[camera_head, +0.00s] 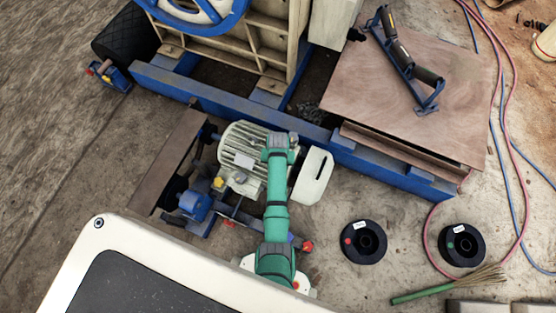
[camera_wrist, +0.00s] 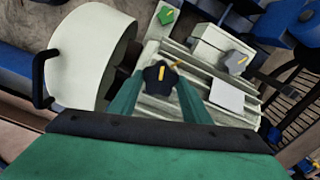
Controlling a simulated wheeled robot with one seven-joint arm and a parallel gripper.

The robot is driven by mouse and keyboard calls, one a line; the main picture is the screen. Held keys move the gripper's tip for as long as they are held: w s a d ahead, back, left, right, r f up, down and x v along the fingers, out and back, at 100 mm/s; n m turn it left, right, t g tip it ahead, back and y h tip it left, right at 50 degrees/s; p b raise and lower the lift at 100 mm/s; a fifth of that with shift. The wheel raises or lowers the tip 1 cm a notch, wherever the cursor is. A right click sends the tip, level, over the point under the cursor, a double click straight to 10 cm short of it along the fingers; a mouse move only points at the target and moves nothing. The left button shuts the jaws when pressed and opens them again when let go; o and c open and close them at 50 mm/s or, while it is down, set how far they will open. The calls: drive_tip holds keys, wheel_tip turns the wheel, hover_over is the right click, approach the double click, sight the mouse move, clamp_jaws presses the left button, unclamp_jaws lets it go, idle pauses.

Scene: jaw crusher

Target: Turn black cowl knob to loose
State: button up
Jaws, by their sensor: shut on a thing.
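The black cowl knob (camera_wrist: 158,84) is star-shaped with a yellow line on top, and shows in the wrist view on the pale motor housing. A second yellow mark lies on the housing just right of it. My gripper (camera_wrist: 161,78) has its two green fingers on either side of the knob, closed on it. The white cowl (camera_wrist: 85,50) with a black handle is left of the knob. In the head view, the motor (camera_head: 240,146) and the white cowl (camera_head: 314,174) flank my green arm, which hides the knob and fingertips.
A blue frame beam (camera_head: 330,147) runs behind the motor. Two black spools (camera_head: 352,255) (camera_head: 449,255) lie on open ground at right.

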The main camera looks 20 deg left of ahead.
drive_tip(key=n, duration=0.4)
drive_tip(key=shift+n, duration=0.3)
drive_tip(key=n, duration=0.4)
drive_tip(key=shift+n, duration=0.4)
drive_tip(key=o, duration=1)
drive_tip(key=shift+o, duration=0.2)
drive_tip(key=shift+r, duration=0.1)
wheel_tip(320, 180, up, 11)
drive_tip(key=shift+f, duration=0.2)
